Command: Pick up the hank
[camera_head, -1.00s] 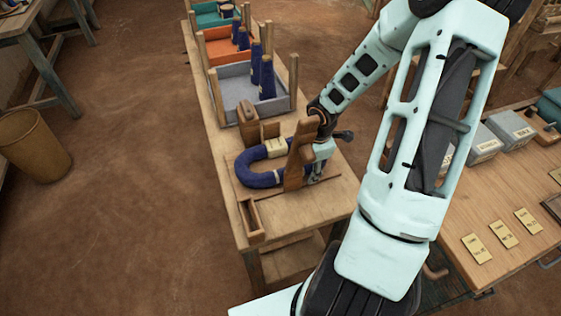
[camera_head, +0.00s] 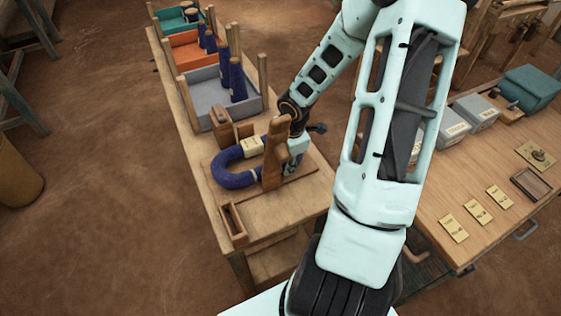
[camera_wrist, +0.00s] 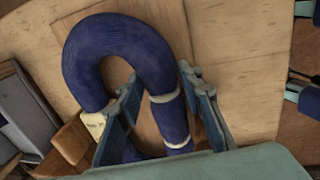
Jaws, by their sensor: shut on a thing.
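The hank (camera_head: 232,180) is a thick dark-blue loop with pale bands and a cream label. It lies at the wooden table's working area, beside an upright brown wooden piece (camera_head: 273,155) that hides part of it in the head view. My gripper (camera_head: 293,160) is low at the hank's right side, behind that piece. In the wrist view, the hank (camera_wrist: 112,32) curves away from the gripper (camera_wrist: 162,88), and one banded strand runs between the two fingers. The gripper is shut on this strand. The finger contact is partly hidden. I cannot tell whether the hank is raised off the board.
Grey (camera_head: 196,118), orange (camera_head: 178,58) and teal (camera_head: 165,24) trays with blue cones stand farther back, among wooden posts. A small wooden box (camera_head: 234,223) sits at the front left. A second table (camera_head: 440,205) with tags and grey boxes is at right.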

